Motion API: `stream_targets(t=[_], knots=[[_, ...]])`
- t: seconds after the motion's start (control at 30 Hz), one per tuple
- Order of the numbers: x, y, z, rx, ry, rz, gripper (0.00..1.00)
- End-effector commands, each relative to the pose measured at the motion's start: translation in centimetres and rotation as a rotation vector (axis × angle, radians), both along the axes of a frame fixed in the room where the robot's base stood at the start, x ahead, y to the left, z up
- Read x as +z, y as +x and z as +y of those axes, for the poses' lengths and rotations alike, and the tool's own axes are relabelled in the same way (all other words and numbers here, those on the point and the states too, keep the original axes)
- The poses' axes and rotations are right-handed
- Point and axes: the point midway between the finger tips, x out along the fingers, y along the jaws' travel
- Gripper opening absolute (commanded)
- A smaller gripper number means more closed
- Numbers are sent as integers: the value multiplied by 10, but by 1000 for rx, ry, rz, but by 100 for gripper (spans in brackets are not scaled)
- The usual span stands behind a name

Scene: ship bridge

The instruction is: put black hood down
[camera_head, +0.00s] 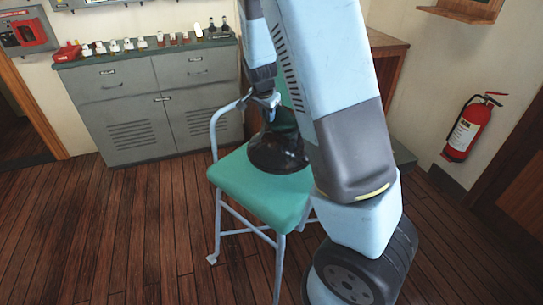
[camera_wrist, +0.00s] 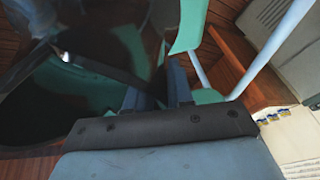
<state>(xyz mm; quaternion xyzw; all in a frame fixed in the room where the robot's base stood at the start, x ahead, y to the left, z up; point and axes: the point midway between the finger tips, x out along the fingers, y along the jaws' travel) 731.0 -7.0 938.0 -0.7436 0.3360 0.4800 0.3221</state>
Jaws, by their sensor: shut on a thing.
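The black hood (camera_head: 278,150), dark and glossy, is at the seat of a teal chair (camera_head: 250,190). My gripper (camera_head: 268,100) is above the hood, shut on its upper part. In the wrist view, the hood (camera_wrist: 85,50) fills the upper left, and my gripper's fingers (camera_wrist: 160,85) are close together at its edge. The hood's lower rim is at the seat's height in the picture; I cannot tell whether it touches the seat. My arm hides part of the chair's back and right side.
A grey cabinet (camera_head: 155,110) stands behind the chair, with several small items along its top. A red fire extinguisher (camera_head: 468,127) hangs on the right wall. A wooden desk (camera_head: 388,45) stands behind my arm. The plank floor (camera_head: 120,230) at left is clear.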

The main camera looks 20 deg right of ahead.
Motion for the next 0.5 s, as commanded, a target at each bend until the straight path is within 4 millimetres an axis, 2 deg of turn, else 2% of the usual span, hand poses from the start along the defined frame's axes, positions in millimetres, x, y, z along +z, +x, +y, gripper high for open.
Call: stream_targets(t=[0.3, 0.5], knots=[[-50, -1, -10, -15, -2, 3, 0], [-62, 0, -12, -18, -1, 1, 0]])
